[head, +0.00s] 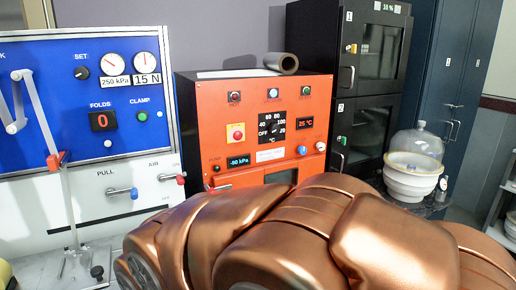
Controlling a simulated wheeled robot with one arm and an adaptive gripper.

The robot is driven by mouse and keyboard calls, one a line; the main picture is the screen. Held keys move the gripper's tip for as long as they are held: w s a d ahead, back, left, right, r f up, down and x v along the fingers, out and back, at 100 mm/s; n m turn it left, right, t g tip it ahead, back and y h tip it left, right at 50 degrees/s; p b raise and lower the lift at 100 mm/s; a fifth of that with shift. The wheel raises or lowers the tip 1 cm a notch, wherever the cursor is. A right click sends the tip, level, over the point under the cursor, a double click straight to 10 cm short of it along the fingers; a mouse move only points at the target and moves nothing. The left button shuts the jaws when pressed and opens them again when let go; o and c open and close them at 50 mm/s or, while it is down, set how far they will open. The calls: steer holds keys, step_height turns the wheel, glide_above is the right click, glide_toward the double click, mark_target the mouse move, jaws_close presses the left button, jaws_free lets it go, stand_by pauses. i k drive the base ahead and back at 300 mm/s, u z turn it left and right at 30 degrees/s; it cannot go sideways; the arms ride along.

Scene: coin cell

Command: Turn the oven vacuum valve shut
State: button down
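The oven (258,110) is an orange-fronted box with a dark side, in the middle of the head view. Its front has a temperature dial, a yellow plate with a red button (236,133), a display (238,162) reading about -80 kPa and another reading 25 °C. A blue-and-white knob (302,150) and a red-and-white knob (320,146) sit at the right. A red lever (217,187) shows low at the left. I cannot tell which of these is the vacuum valve. My copper arm fills the foreground and hides the oven's lower front. My gripper is not visible.
A blue-and-white machine (80,110) with levers stands left of the oven. A black two-door cabinet (368,90) stands behind right. A glass bell jar (415,145) on a white base stands at the right. A roll (282,62) lies on the oven.

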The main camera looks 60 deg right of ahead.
mark_target(302, 150)
steer(key=z, duration=1.85)
steer(key=i, duration=0.65)
steer(key=u, duration=0.45)
